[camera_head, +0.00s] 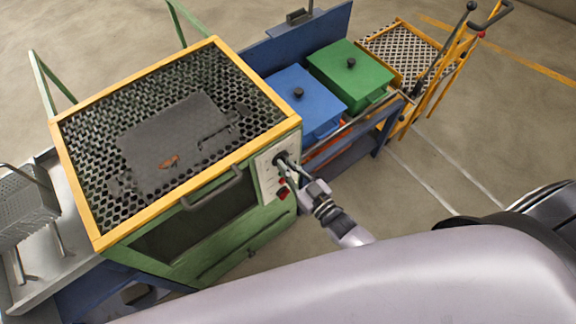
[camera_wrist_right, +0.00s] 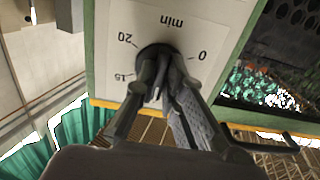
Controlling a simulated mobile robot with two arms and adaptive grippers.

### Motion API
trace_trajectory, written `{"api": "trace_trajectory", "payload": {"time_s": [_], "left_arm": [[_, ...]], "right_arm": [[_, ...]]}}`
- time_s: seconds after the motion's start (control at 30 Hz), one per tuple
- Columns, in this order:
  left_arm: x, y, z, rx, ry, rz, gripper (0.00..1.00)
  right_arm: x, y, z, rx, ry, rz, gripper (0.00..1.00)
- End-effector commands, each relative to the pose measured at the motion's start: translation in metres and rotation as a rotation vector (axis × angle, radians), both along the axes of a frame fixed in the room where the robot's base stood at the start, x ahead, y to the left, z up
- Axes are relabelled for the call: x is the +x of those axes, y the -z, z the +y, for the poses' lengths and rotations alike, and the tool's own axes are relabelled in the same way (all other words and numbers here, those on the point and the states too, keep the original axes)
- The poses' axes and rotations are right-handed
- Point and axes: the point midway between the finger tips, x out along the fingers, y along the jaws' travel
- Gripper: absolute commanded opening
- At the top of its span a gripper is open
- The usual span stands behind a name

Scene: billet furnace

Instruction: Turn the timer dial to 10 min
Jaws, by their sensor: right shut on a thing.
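The timer dial (camera_head: 280,157) is a dark round knob on the pale control panel (camera_head: 265,179) at the right end of the green furnace's front. My right gripper (camera_head: 287,168) is at the panel with its fingers shut on the dial. In the right wrist view the dark dial (camera_wrist_right: 153,50) sits between the fingertips of my right gripper (camera_wrist_right: 162,78). The panel (camera_wrist_right: 200,18) there reads upside down, with "min", "0", "15" and "20" legible. The fingers hide the lower part of the scale, and I cannot tell where the dial points. My left gripper is out of view.
The furnace has a yellow-edged mesh top (camera_head: 245,105) and a front handle (camera_head: 212,188). A red switch (camera_head: 283,193) sits below the dial. Blue (camera_head: 300,100) and green (camera_head: 350,72) lidded bins stand behind, with a yellow cart (camera_head: 400,50) beyond. Floor at right is clear.

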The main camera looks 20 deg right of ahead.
Motion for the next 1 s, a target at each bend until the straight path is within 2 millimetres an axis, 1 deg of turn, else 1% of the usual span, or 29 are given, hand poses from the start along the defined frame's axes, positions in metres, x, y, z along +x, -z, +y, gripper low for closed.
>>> {"api": "trace_trajectory", "payload": {"time_s": [0.27, 0.3, 0.57, 0.87, 1.0], "left_arm": [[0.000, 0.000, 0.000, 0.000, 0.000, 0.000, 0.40], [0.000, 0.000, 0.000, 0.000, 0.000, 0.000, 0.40], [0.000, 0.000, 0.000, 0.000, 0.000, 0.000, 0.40], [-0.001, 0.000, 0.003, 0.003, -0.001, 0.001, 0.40], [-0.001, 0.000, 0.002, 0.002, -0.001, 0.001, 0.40]], "right_arm": [[-0.001, 0.002, 0.000, -0.002, 0.000, 0.006, 0.00], [-0.001, 0.002, 0.000, -0.002, 0.000, 0.006, 0.12], [-0.001, 0.001, 0.000, -0.002, 0.000, 0.002, 0.29], [-0.001, 0.001, 0.000, -0.001, 0.000, 0.001, 0.30], [-0.012, 0.001, -0.004, -0.002, 0.000, 0.002, 0.30]]}}
